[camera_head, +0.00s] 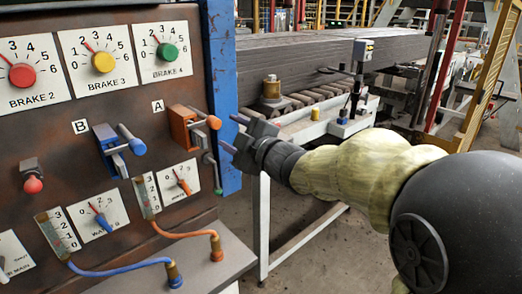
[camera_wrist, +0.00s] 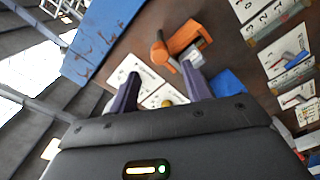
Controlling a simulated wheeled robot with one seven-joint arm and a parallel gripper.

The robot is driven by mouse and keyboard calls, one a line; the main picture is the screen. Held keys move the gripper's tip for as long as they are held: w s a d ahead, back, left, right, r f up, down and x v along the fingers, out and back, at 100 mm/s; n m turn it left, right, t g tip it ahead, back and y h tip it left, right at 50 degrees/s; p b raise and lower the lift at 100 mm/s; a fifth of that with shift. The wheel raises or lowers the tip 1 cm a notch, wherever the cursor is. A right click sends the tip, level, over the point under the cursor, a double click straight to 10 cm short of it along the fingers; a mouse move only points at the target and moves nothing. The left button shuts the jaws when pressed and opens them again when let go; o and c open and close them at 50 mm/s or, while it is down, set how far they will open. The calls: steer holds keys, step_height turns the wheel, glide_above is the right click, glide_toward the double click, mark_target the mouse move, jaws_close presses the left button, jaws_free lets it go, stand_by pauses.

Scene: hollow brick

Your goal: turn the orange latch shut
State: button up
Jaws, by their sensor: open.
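The orange latch (camera_head: 184,127) is on the brown panel beside label A, with its round-ended handle (camera_head: 213,122) reaching out to the right. In the wrist view the orange latch (camera_wrist: 187,38) and its orange handle (camera_wrist: 159,50) show beyond my fingertips, near the upper middle. My gripper (camera_head: 233,133) is to the right of the handle, its two fingers pointing left toward the panel. In the wrist view my gripper (camera_wrist: 160,72) is open, with nothing held between its fingers. A gap seems to lie between fingertips and handle; its depth is hard to tell.
A blue latch (camera_head: 117,150) with a blue handle sits left of the orange one, beside label B. Dials and gauges cover the panel. A blue post (camera_head: 220,80) runs along the panel's right edge. An orange hose (camera_head: 185,234) and a blue hose (camera_head: 120,266) lie below.

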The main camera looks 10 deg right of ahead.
steer(key=v, duration=1)
steer(key=shift+d, duration=0.1)
steer(key=d+f+m+g+h, duration=0.2)
steer(key=d+f+m+h, duration=0.3)
steer(key=f, duration=0.4)
steer(key=d+f+m+g+h, duration=0.2)
steer(key=d+f+m+h, duration=0.15)
steer(key=f+m, duration=0.45)
steer(key=s+f+m+g+h, duration=0.2)
steer(key=s+f+m+g, duration=0.45)
steer(key=s+f, duration=0.65)
step_height(320, 180, up, 16)
steer(key=n+g+p, duration=0.1)
steer(key=g+p, duration=0.1)
steer(key=p, duration=1.3)
steer(key=shift+w+a+p, duration=0.2)
steer(key=shift+p, duration=0.2)
